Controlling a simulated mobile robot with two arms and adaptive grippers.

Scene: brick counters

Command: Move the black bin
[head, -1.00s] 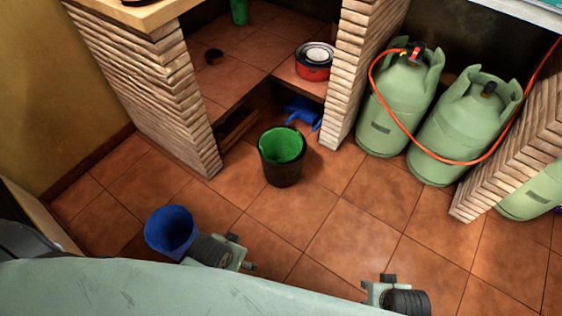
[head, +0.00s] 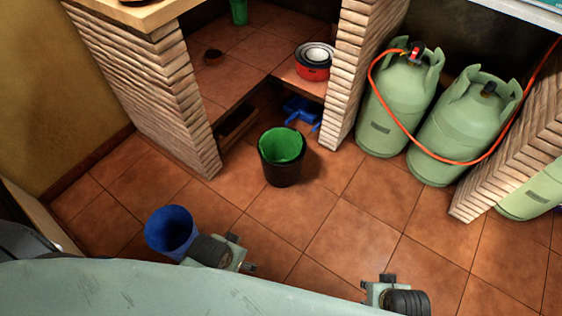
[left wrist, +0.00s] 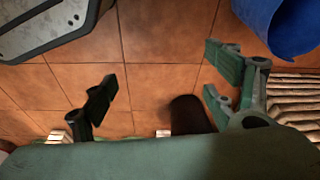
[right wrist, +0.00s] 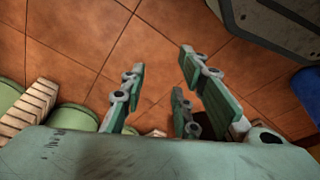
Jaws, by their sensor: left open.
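The black bin (head: 283,176) stands upright on the tiled floor in the middle of the head view, with a green inside. A dark rounded shape, seemingly this bin, shows partly behind my arm in the left wrist view (left wrist: 188,114). My left gripper (left wrist: 160,78) is open and empty, its fingers wide apart. In the head view its arm end is at the lower left, beside the blue bin and apart from the black bin. My right gripper (right wrist: 160,68) is open and empty over bare floor. In the head view it (head: 380,285) is low, right of the black bin.
A blue bin (head: 168,230) stands close to my left arm. Brick pillars (head: 350,70) flank a low recess behind the black bin, with a red pot (head: 313,70) and a blue item (head: 300,112). Green gas cylinders (head: 400,105) stand right. Floor right of the bin is clear.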

